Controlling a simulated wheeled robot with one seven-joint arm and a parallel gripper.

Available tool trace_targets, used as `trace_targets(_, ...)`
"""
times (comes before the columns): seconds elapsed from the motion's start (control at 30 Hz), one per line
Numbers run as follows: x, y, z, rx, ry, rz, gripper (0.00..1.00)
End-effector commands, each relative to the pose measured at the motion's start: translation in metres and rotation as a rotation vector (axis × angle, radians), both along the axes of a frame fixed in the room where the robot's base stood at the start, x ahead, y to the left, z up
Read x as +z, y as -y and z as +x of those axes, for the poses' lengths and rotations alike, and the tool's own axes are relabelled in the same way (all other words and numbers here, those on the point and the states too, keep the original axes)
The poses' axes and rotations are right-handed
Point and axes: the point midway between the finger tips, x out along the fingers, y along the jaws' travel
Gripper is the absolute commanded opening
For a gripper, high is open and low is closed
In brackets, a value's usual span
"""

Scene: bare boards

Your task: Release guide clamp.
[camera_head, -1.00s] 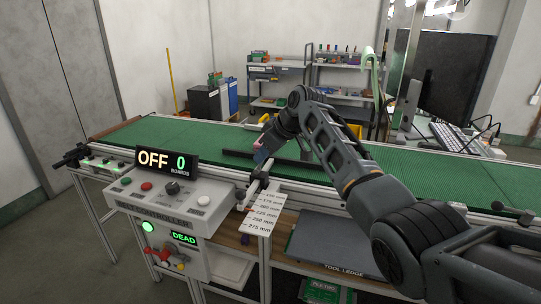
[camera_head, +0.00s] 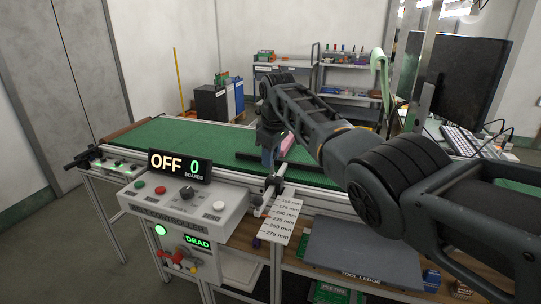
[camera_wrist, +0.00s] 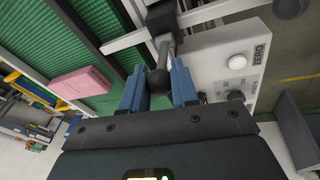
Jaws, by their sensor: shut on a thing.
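The guide clamp (camera_head: 271,187) sits on the conveyor's front edge above the millimetre scale (camera_head: 278,218). In the wrist view its lever ends in a black ball knob (camera_wrist: 158,82). My gripper (camera_wrist: 160,72) has its two blue fingers on either side of that knob and is shut on it. In the head view my gripper (camera_head: 267,156) points down just behind the clamp. The black guide rail (camera_head: 305,169) lies over the green belt. My fingers and arm hide part of the clamp and belt.
A pink block (camera_wrist: 83,80) lies on the green belt (camera_head: 185,140) close beside my gripper. The controller box (camera_head: 185,205) stands left of the clamp; its display (camera_head: 180,166) reads OFF and 0. A grey tool ledge (camera_head: 362,255) is at lower right.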

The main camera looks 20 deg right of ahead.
Motion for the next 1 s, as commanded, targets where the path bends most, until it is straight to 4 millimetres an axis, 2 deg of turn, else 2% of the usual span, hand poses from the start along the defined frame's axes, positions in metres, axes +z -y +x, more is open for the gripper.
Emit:
trace_targets(0.23,0.000,-0.001,0.001,0.002,0.004,-0.001,0.00)
trace_targets(0.27,0.000,-0.001,0.001,0.002,0.004,-0.001,0.30)
trace_targets(0.5,0.000,-0.001,0.000,0.001,0.003,0.000,0.53)
trace_targets(0.8,0.002,-0.001,0.000,0.001,0.002,0.000,0.54)
trace_targets(1.0,0.023,0.000,-0.005,0.002,0.004,0.001,0.54)
